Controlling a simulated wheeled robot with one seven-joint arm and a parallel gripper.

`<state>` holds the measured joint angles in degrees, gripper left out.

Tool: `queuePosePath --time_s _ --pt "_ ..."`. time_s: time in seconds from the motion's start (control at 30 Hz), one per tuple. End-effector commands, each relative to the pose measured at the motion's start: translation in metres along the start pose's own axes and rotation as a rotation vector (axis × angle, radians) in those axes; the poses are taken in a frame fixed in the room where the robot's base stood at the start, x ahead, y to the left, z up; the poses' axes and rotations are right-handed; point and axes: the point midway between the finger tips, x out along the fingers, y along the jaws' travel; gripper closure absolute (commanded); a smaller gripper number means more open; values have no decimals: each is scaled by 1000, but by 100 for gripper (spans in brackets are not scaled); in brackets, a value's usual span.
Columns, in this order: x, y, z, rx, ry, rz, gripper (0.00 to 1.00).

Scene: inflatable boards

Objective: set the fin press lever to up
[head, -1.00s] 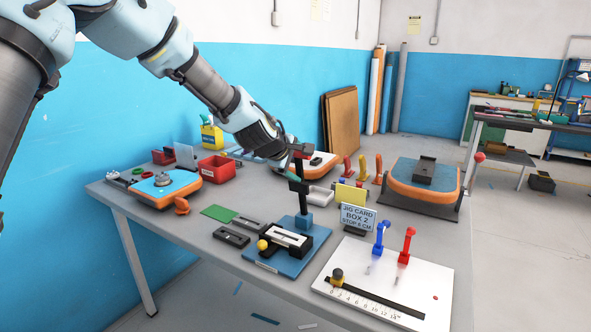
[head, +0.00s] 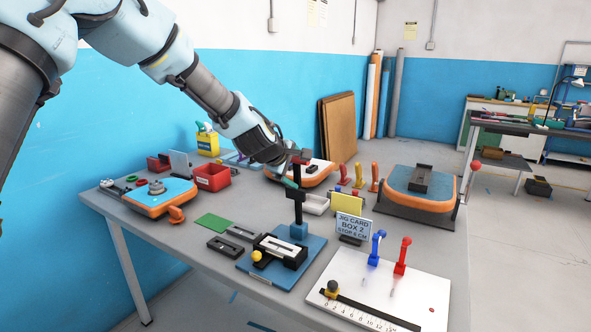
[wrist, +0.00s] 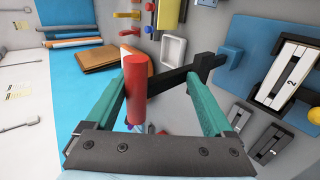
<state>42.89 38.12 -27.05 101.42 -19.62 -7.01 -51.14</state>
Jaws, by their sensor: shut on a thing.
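The fin press (head: 298,207) is a black post on a blue base plate (head: 312,250), with a red handle on its lever. In the wrist view the red handle (wrist: 135,90) stands close to the left finger, and the black lever arm (wrist: 178,77) runs from it toward the post. My gripper (head: 292,178) is at the top of the press, shut on the lever. Its two teal fingers show in the wrist view (wrist: 158,85), either side of the lever arm. The exact finger contact is hard to see, and the lever's angle is unclear.
A yellow card (head: 347,203) and a jig card sign (head: 353,226) stand right of the press. A white board (head: 385,285) with blue and red levers is in front right. Orange boards, a red bin (head: 212,177) and upright fins (head: 358,175) crowd the table.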

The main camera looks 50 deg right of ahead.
Motion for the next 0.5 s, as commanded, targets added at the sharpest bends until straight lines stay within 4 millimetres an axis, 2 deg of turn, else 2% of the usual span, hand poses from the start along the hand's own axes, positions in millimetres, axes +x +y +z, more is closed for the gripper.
queuePosePath --time_s 0.03,0.23,0.37,0.5 --pt "8 -9 1 -3 -2 -7 28" --pt "2 -9 0 -3 -1 -6 50" --pt "-13 -10 1 -2 -2 -5 50" --pt "-39 -8 0 -1 1 0 50"
